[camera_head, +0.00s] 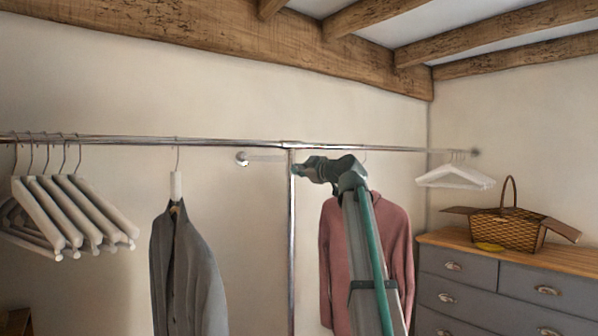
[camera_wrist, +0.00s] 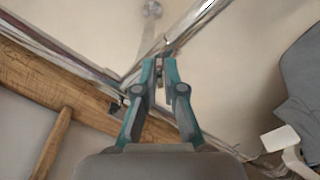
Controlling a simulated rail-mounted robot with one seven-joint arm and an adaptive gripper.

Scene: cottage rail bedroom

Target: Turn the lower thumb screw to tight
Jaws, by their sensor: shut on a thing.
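My gripper (camera_head: 299,170) is at the top of the chrome upright post (camera_head: 291,245), just below the rail (camera_head: 100,139). In the wrist view, my gripper (camera_wrist: 160,65) has its two teal fingers closed together on a small piece beside the post (camera_wrist: 190,24). That piece is where the lower thumb screw would be, but the fingertips cover most of it. I cannot tell from its look how tight it is. A small dark part (camera_wrist: 117,106) shows by the rail joint, left of the fingers; I cannot tell what it is.
A grey jacket (camera_head: 185,270) hangs left of the post and a pink hoodie (camera_head: 398,250) hangs behind my arm. White hangers (camera_head: 75,215) hang at left, more (camera_head: 455,178) at right. A wicker basket (camera_head: 508,228) stands on the dresser (camera_head: 470,262). A round wall mount (camera_head: 242,159) is nearby.

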